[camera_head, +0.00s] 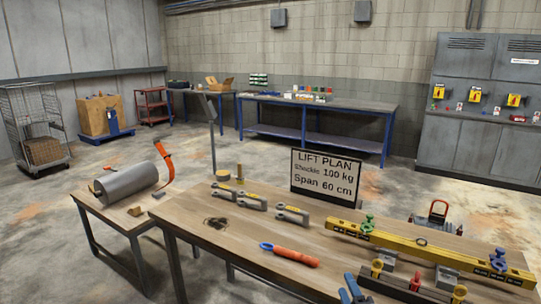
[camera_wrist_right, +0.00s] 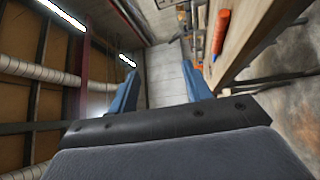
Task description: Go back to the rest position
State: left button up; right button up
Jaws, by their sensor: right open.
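My right gripper (camera_head: 350,290) shows at the bottom edge of the head view as two blue fingertips, at the near edge of the wooden table (camera_head: 185,215). In the right wrist view its two blue fingers (camera_wrist_right: 160,85) stand apart with nothing between them. The table's edge runs along the right of that view. My left gripper is in neither view.
An orange-handled tool (camera_head: 290,256), several grey shackles (camera_head: 254,202) and a yellow beam (camera_head: 430,250) lie on the table. A lift plan sign (camera_head: 325,177) stands at its back. A lower table (camera_head: 115,215) with a grey cylinder (camera_head: 127,182) is at left.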

jog(key=s+d+f+m+g+h, duration=0.35)
jog(key=s+f+m+g, duration=0.9)
jog(key=s+f, duration=0.65)
jog(key=s+a+f+m+g+y, duration=0.1)
jog(key=s+f+m+g, duration=0.1)
jog(key=s, duration=0.3)
jog(key=s+a+f+m+g, duration=0.1)
jog(key=s+m, duration=0.1)
jog(key=s, duration=0.3)
notch_tip(320, 180, down, 17)
jog(key=a+g, duration=0.1)
jog(key=a, duration=0.1)
jog(key=shift+w+f, duration=0.15)
jog(key=shift+w, duration=0.05)
jog(key=shift+o, duration=0.8)
jog(key=s+a+f+g, duration=0.1)
jog(key=s+f, duration=0.3)
jog(key=f, duration=1.2)
jog(key=shift+s+a+f+y, duration=0.25)
jog(key=shift+a+y, duration=0.1)
jog(key=shift+a, duration=0.3)
jog(key=shift+d+g, duration=0.1)
jog(key=shift+g, duration=0.15)
